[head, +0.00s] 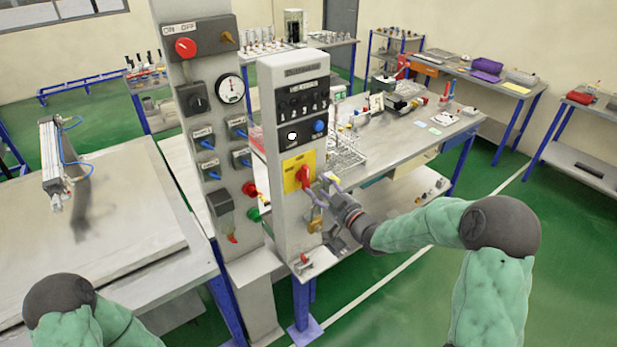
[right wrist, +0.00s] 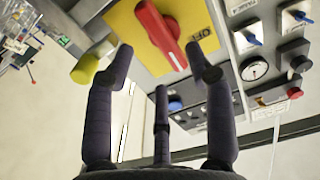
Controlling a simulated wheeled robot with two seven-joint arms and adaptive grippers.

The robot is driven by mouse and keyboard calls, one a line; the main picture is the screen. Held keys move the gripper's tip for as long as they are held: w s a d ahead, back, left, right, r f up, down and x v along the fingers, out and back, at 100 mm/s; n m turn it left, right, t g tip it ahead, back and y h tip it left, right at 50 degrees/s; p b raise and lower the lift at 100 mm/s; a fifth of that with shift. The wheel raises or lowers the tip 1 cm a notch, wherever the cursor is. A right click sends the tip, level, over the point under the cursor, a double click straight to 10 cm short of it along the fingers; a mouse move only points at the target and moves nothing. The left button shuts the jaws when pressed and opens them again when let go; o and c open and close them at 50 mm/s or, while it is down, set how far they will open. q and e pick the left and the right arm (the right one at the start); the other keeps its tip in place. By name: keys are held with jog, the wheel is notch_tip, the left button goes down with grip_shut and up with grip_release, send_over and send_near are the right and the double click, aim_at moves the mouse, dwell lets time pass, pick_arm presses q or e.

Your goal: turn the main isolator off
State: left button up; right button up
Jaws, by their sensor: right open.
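The main isolator is a red rotary handle (head: 304,176) on a yellow plate (head: 289,180), low on the front of a grey post. In the right wrist view the red handle (right wrist: 160,35) lies slanted across the yellow plate (right wrist: 196,14), with the word OFF beside its lower end. My right gripper (head: 325,183) is just right of the handle. Its fingers (right wrist: 158,65) are spread below and either side of the handle, with nothing between them, apparently apart from it. My left arm shows at the bottom left; its gripper is out of view.
A neighbouring panel carries a gauge (head: 230,89), blue valve levers and a red ON/OFF knob (head: 186,47). A workbench (head: 425,137) with loose parts stands behind my right arm.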

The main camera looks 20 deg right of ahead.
aim_at(308, 178)
jog(key=x, duration=0.6)
jog(key=shift+w+a, duration=0.1)
jog(key=shift+w, duration=0.1)
jog(key=shift+r, duration=0.1)
jog(key=c, duration=0.9)
